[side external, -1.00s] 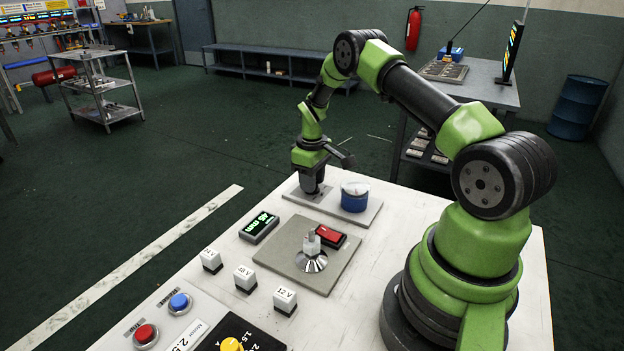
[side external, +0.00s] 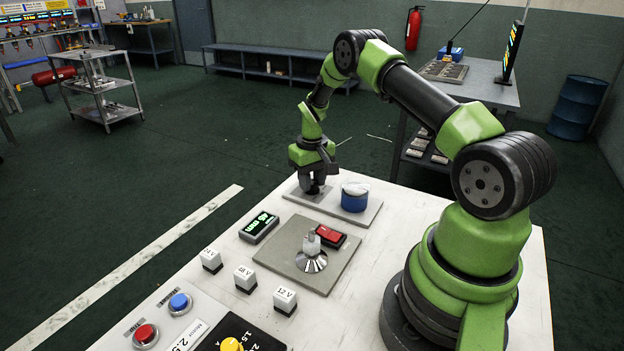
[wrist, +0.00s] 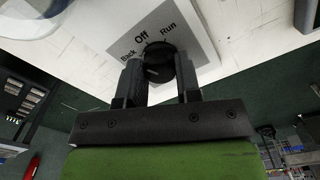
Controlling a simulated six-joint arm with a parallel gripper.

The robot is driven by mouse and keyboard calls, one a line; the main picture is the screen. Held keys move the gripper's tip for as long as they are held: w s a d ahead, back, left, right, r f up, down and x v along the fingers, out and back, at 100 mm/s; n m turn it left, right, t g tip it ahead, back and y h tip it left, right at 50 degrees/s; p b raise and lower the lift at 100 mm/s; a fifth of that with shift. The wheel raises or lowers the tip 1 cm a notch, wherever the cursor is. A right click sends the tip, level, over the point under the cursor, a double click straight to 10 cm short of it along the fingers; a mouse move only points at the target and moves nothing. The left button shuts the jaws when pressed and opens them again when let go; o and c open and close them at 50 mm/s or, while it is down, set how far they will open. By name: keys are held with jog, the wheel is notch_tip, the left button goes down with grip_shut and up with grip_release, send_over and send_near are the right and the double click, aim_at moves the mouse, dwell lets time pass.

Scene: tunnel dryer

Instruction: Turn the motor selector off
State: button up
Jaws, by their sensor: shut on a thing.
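The motor selector is a round black knob (wrist: 158,66) on a light grey plate marked Back, Off and Run, seen in the wrist view. My gripper (wrist: 160,72) is shut on the knob, one finger on each side of it. A pale mark shows on the knob's face, but I cannot tell for sure which label the knob points to. In the side external view my gripper (side external: 314,188) points down at the far left end of the grey plate (side external: 334,205), and it hides the knob there.
A blue round container with a pale top (side external: 355,195) stands close to the right of my gripper. Nearer are a lit green display (side external: 259,227), a red rocker switch (side external: 328,236), a metal-based knob (side external: 311,256) and several white labelled blocks (side external: 245,278).

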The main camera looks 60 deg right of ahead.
jog(key=shift+m, duration=2.3)
jog(key=o, duration=0.9)
notch_tip(320, 180, up, 10)
